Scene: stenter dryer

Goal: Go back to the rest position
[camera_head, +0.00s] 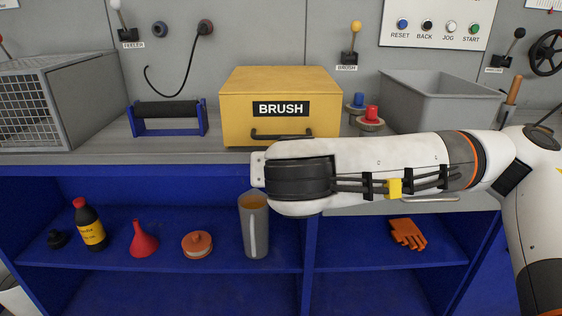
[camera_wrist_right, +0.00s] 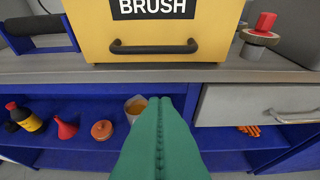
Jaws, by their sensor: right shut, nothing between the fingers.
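My right arm reaches in from the right across the front of the bench in the head view, and its hand is hidden there behind my wrist. In the right wrist view my right gripper (camera_wrist_right: 160,101) shows as two green fingers pressed together, with nothing between them. The fingertips point toward the shelf and workbench front, below the handle of the yellow BRUSH box (camera_wrist_right: 155,28). This box also stands shut on the bench in the head view (camera_head: 281,88). My left gripper and arm are not in view.
On the blue lower shelf stand a grey jug (camera_head: 254,225), an orange-lidded tin (camera_head: 197,244), a red funnel (camera_head: 144,240), a dark bottle (camera_head: 90,225) and orange gloves (camera_head: 408,234). A grey bin (camera_head: 440,100) and red and blue knobbed pieces (camera_head: 371,117) are on the bench near my arm.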

